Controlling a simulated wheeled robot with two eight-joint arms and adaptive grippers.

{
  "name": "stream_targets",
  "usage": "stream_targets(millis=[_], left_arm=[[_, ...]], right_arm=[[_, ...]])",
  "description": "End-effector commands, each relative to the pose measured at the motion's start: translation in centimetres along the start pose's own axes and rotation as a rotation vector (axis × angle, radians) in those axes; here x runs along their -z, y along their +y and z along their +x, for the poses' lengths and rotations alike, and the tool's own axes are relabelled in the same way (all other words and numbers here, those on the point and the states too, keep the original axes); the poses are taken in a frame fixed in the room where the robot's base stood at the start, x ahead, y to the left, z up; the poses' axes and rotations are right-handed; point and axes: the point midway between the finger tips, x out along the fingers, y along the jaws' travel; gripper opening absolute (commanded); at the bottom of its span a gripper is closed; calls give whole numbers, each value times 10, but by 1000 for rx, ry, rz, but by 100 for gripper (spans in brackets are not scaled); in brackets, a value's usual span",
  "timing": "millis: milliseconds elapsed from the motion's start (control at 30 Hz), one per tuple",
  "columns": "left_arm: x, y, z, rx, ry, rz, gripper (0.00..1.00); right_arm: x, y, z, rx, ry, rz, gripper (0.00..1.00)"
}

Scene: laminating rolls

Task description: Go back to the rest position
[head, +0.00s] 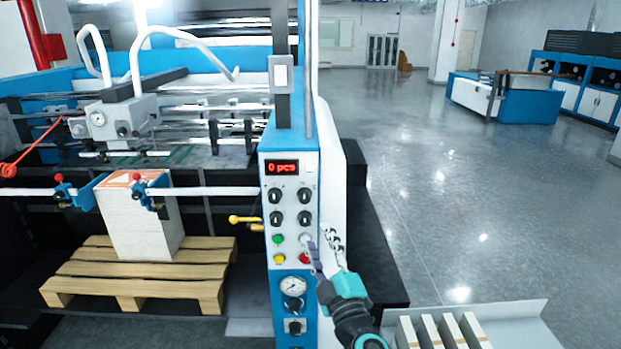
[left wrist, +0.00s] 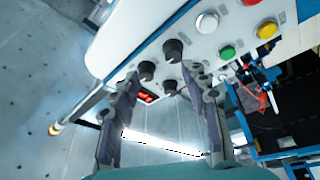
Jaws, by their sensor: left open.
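My left gripper (head: 322,243) is in front of the lower right part of the machine's control panel (head: 290,180), near the white button (head: 305,238) and the red button (head: 303,258). In the left wrist view its two dark fingers (left wrist: 160,85) are spread apart with nothing between them. The panel's black knobs (left wrist: 173,50) show beyond the fingertips, with a white button (left wrist: 207,22), a green button (left wrist: 228,53) and a yellow button (left wrist: 267,30) to their right. I cannot tell whether a finger touches the panel. My right gripper is not in view.
The panel display (head: 282,168) reads "0 pcs". A paper stack (head: 140,225) stands on a wooden pallet (head: 130,275) at left. A pale tray (head: 515,325) with several light blocks (head: 440,332) lies at bottom right.

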Motion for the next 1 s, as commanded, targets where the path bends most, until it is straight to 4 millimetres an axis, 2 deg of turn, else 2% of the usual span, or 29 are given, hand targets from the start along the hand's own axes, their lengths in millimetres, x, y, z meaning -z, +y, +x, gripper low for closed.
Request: stream_targets(millis=[100, 167, 267, 367, 467, 500, 600, 700, 833, 900, 1000], left_arm=[[20, 18, 13, -142, -100, 80, 46], [26, 23, 12, -219, -185, 152, 46], [28, 11, -1, -300, -359, 309, 46], [28, -30, -27, -300, -552, 487, 46], [35, -98, -62, -214, -749, 665, 46], [40, -126, -77, -163, -819, 725, 46], [59, -192, -115, -20, -964, 846, 46], [82, -246, -150, 128, -1073, 929, 46], [108, -291, -185, 282, -1162, 993, 46], [117, -305, -197, 336, -1190, 1011, 46], [124, -314, -206, 376, -1209, 1022, 46]], right_arm=[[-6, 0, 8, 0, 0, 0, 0], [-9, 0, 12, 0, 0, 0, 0], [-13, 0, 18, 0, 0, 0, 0], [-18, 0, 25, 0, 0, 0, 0], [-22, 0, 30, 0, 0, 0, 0], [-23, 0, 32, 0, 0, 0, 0], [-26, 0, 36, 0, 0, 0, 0], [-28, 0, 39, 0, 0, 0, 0], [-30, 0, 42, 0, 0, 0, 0], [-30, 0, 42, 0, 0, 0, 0], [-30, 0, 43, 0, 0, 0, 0]])
